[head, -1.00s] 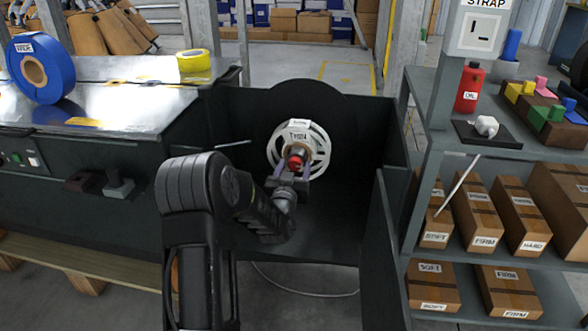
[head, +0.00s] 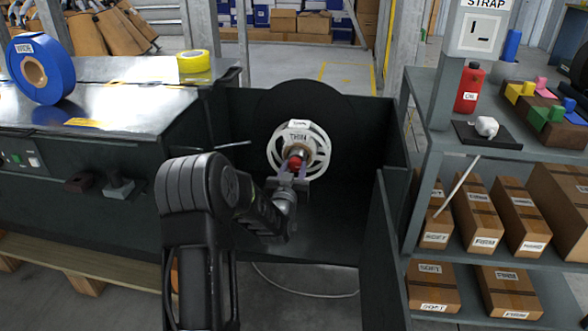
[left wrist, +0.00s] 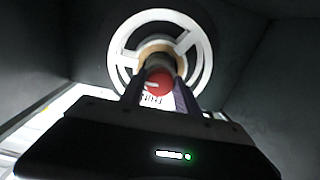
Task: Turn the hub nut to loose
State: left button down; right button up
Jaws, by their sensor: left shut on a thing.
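The red hub nut (head: 296,162) sits at the centre of a white spoked reel (head: 319,137) inside a dark open-fronted housing. My left gripper (head: 293,172) reaches in from the front and is shut on the hub nut, one finger on each side. In the left wrist view the nut (left wrist: 159,84) shows as a red round face with a pale mark, between the two fingers (left wrist: 158,97). The white reel (left wrist: 117,57) stands behind it, with a tan ring around the hub. My right gripper is not in view.
The housing's right side panel (head: 378,245) stands close to the reel. A shelf unit (head: 430,175) with labelled boxes stands at the right. A metal bench (head: 130,110) at the left holds a blue roll (head: 62,78) and a yellow roll (head: 194,62).

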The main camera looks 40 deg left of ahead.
pick_arm(q)
jog(key=shift+n, duration=0.3)
jog(key=n, duration=1.7)
jog(key=shift+d, duration=0.1)
dwell(0.4)
jog(key=c, duration=0.9)
grip_release()
jog(key=shift+r, duration=0.1)
